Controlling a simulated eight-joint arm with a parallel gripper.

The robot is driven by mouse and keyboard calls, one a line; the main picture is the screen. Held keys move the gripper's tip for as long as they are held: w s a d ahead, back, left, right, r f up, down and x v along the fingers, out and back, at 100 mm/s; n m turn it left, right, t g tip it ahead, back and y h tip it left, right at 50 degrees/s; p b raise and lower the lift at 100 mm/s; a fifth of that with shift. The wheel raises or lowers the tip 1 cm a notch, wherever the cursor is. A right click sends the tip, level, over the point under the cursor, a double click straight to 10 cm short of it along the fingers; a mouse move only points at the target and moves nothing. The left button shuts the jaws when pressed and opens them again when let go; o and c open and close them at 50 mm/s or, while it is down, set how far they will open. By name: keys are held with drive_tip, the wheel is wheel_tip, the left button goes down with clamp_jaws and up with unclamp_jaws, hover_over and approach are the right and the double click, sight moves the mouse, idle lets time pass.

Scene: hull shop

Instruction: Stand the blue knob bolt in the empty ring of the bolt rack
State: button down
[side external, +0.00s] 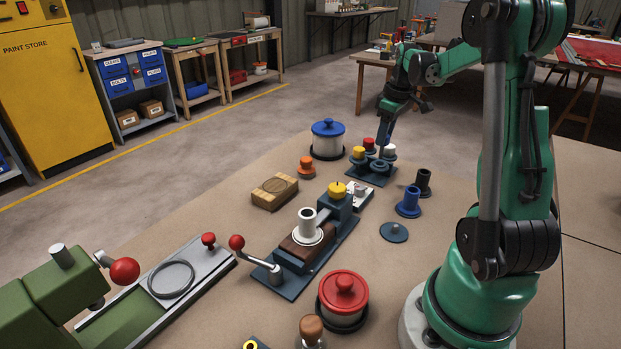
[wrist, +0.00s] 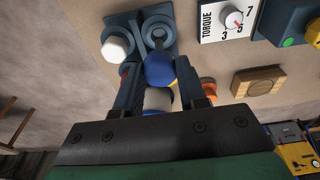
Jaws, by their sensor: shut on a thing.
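The blue knob bolt shows its round blue knob (wrist: 160,68) between my fingers in the wrist view. My gripper (side external: 383,142) is shut on it, over the bolt rack (side external: 370,179). A pale cylinder shows just below the knob in the wrist view; I cannot tell whether it belongs to the bolt. The rack holds a yellow knob (side external: 358,152), a red knob (side external: 369,144) and a white knob (side external: 389,151). An empty-looking ring (wrist: 158,31) shows beyond the blue knob in the wrist view. The bolt's lower end is hidden, so I cannot tell whether it touches the rack.
A blue-lidded pot (side external: 328,143) and an orange spool (side external: 306,168) stand left of the rack. A torque card (wrist: 226,20) lies nearby. A blue spool (side external: 408,203) and a black spool (side external: 423,183) stand to the right. A wooden block (side external: 273,192) and clamp fixture (side external: 307,250) are nearer.

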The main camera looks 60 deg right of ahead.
sight(383, 148)
drive_tip(key=shift+f, duration=1.9)
drive_tip(key=shift+f, duration=0.55)
drive_tip(key=c, duration=0.8)
unclamp_jaws()
drive_tip(key=r, duration=0.3)
drive_tip(key=s+r, duration=0.1)
drive_tip(key=r, duration=0.6)
drive_tip(key=shift+s+a+r, duration=0.1)
drive_tip(key=shift+s+r, duration=0.25)
drive_tip(key=shift+r, duration=0.05)
